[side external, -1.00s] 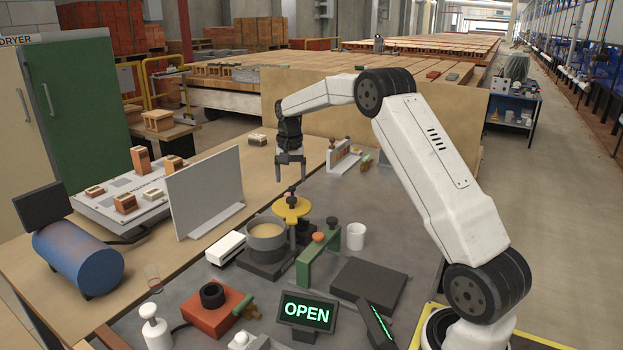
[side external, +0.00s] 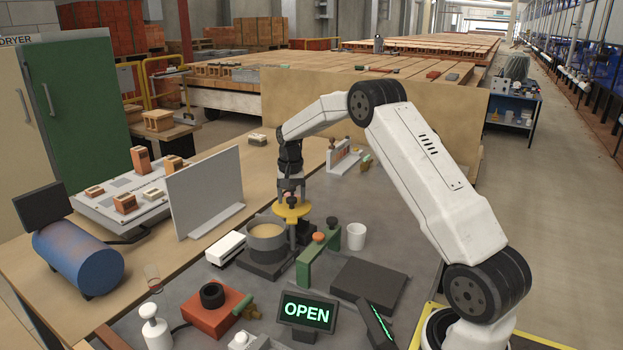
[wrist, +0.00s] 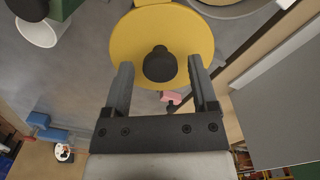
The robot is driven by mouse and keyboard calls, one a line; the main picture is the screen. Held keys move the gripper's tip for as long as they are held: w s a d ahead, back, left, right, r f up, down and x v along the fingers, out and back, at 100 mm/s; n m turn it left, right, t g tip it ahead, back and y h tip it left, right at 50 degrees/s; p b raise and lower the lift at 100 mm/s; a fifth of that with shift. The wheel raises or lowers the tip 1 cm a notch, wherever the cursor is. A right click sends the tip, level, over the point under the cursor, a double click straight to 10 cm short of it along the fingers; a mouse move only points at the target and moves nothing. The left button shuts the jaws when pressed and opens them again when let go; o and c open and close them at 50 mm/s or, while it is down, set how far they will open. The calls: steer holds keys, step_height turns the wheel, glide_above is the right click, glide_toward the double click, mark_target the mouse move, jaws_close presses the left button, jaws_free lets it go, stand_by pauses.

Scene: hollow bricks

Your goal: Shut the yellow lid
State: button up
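The yellow lid (side external: 292,211) is a round disc with a dark knob, beside the grey pot (side external: 267,236) and apart from its mouth. The pot is open, with tan contents showing. My gripper (side external: 291,196) is at the lid from above. In the wrist view, the lid (wrist: 160,32) lies below my gripper (wrist: 163,75), whose two fingers stand apart on either side of the black knob (wrist: 160,64), with gaps between. A small display (side external: 306,311) reads OPEN.
A green bracket (side external: 318,256) with knobs stands right of the pot, and a white cup (side external: 356,236) is further right. A grey upright panel (side external: 205,190) stands to the left. A dark flat plate (side external: 368,284) lies at front right.

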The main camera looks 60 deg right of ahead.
jaws_close()
stand_by(1.2)
